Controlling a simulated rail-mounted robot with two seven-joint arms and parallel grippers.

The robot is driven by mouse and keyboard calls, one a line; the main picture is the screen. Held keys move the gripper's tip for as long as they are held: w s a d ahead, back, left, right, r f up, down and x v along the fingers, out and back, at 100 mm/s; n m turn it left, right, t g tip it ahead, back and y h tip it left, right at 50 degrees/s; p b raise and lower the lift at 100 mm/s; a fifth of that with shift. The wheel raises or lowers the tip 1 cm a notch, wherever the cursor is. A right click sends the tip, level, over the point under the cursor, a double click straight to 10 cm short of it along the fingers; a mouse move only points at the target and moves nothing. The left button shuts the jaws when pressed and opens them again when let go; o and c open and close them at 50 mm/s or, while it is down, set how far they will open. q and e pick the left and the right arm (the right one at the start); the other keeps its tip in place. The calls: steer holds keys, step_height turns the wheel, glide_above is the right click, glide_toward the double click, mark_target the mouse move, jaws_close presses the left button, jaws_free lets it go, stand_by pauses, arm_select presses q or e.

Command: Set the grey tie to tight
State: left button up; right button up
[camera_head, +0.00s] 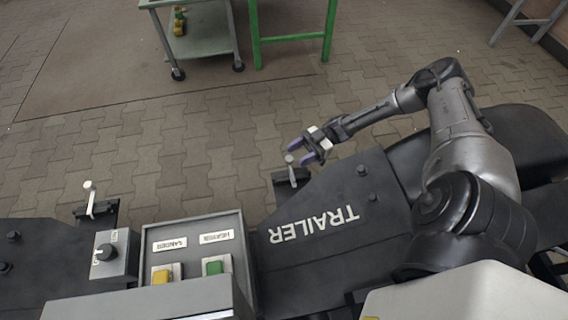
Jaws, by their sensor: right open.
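A small lever with a grey round knob (290,160) stands on a dark bracket (283,181) at the edge of the black frame marked TRAILER; I take it for the grey tie. My right gripper (303,151) is open, its purple-tipped fingers just beside the knob. I cannot tell whether they touch it or are around it. A second lever with a cream knob (89,186) stands on a similar bracket at the left. No tight marking is readable. My left gripper is out of view.
A grey trolley (202,38) and green stand (290,38) are at the back. Paved floor between is clear.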

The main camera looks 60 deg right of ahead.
mark_target(286, 161)
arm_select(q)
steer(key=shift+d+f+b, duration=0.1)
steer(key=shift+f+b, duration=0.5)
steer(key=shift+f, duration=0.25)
arm_select(e)
steer(key=x, duration=0.3)
steer(key=shift+w+a+f, duration=0.1)
steer(key=shift+w+a, duration=0.1)
steer(key=shift+a, duration=0.2)
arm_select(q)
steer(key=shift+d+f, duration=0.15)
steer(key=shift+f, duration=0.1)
arm_select(e)
steer(key=shift+x, duration=0.8)
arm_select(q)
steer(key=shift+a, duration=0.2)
arm_select(e)
jaws_close()
